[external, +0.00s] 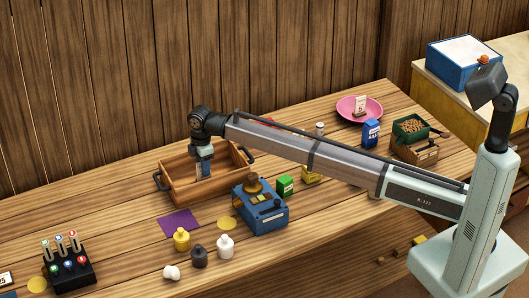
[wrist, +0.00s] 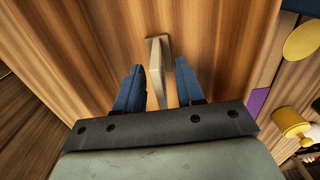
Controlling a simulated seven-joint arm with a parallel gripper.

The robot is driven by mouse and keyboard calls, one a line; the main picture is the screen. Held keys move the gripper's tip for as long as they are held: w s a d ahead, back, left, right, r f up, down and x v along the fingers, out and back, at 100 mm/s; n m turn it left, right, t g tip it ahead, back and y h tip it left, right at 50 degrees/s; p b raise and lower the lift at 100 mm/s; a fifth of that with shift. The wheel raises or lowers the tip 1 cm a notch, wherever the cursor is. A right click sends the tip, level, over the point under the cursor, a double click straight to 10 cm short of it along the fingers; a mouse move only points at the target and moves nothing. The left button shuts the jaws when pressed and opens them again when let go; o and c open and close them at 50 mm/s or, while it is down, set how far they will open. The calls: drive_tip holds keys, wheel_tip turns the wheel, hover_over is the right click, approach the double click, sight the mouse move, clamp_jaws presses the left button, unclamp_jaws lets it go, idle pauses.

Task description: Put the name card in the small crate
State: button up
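My gripper (external: 203,172) points down into the wooden tray with dark handles (external: 172,193). In the wrist view its two blue fingers (wrist: 158,92) are apart. A thin, pale, folded piece, seemingly the name card (wrist: 158,68), stands on the wood between them, with gaps visible on both sides. In the external view a small white face, probably the same card (external: 198,171), shows beside the fingers; its lower part is hard to make out.
A blue scale-like box (external: 265,218) stands in front of the tray. A purple cloth (external: 178,222), several small bottles and a black switch block (external: 68,268) are at left. A pink plate (external: 347,103) with another card is at the back. My arm spans above the counter's right half.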

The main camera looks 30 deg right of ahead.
wheel_tip(320, 180, up, 10)
drive_tip(key=shift+f, duration=0.15)
